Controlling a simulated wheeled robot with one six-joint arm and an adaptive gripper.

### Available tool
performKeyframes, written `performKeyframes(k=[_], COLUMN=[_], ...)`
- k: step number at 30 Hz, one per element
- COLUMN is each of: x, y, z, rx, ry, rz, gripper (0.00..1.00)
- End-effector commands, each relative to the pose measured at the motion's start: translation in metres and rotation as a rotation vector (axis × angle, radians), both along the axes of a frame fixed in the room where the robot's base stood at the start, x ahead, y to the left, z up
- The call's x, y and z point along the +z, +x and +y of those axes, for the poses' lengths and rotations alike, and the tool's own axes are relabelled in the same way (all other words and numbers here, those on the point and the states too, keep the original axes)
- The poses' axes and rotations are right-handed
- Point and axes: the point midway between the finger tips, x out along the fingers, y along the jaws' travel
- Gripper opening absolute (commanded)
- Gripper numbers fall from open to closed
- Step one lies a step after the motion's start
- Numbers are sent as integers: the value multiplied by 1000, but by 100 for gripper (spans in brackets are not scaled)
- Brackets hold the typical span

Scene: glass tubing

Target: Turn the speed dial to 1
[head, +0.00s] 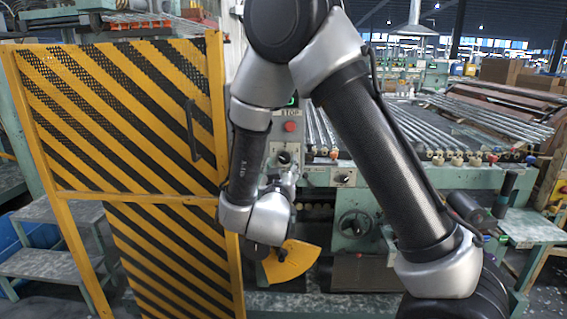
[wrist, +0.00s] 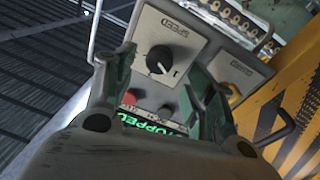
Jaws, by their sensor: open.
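The speed dial (wrist: 160,59) is a round black knob on a pale plate, with upside-down lettering that reads SPEED. A short pale mark shows on the knob's lower right side in the wrist view; I cannot read its setting. A small dark knob (head: 284,158) below the red button in the head view looks like the same dial. My gripper (wrist: 155,75) is open, with one green finger to each side of the dial in the picture. I see no contact with the knob. In the head view my arm partly covers the panel.
A red button (head: 290,127) sits on the panel, and a green STOPPED display (wrist: 150,128) is lit. A yellow knob (wrist: 232,94) lies right of the dial in the wrist view. A yellow-black striped guard (head: 120,130) stands close left. Glass tubes (head: 440,120) lie behind.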

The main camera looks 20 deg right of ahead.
Motion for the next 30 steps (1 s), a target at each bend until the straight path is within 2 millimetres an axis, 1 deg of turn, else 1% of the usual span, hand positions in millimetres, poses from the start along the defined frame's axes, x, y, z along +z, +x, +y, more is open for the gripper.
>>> performKeyframes(k=[1,6,9,12,16,25,26,28,29,30], x=[-1,-5,-6,-7,-7,-10,-14,-31,-42,-60], y=[-11,-45,-60,-69,-74,-73,-73,-70,-68,-65], z=[6,19,24,27,28,29,29,33,38,46], rx=[5,5,4,2,1,3,6,27,46,84], ry=[-1,-1,-1,-1,0,13,23,62,85,119], rz=[1,0,1,1,-1,4,18,82,122,194], gripper=[55,55,55,55,55,55,55,55,55,55])
